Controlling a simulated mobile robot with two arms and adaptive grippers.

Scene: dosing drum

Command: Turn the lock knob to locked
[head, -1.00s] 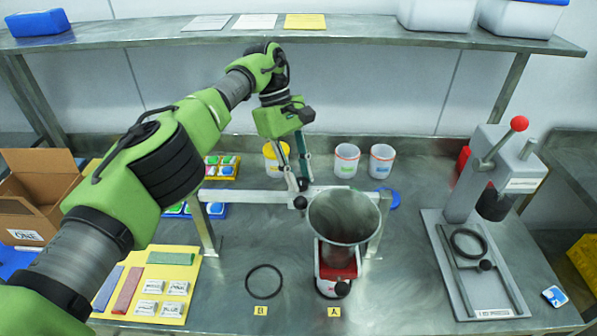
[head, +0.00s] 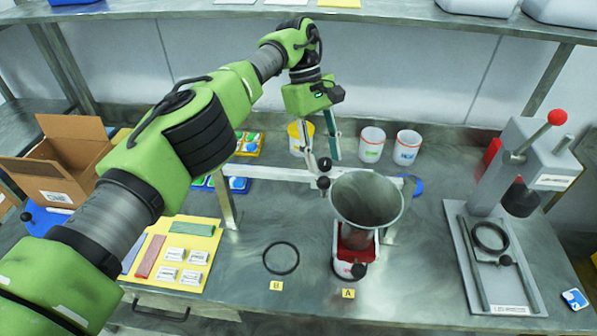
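A steel funnel (head: 367,200) stands over a red and white dosing unit (head: 355,237) held by a white frame (head: 270,173). A small black knob (head: 323,183) sits on the frame's rail left of the funnel. Another black knob (head: 358,270) is at the unit's front, low down. I cannot tell from the look which is the lock knob, or its setting. My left gripper (head: 325,164) points down just above and behind the rail knob, its two fingers apart. Whether a fingertip touches that knob is unclear. My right gripper is not in view.
White cups (head: 371,145) and a yellow cup (head: 300,138) stand behind the frame. A lever press (head: 520,165) is at the right. A black ring (head: 281,258) lies by label B. A yellow mat (head: 207,238) with blocks and an open cardboard box (head: 60,160) are left.

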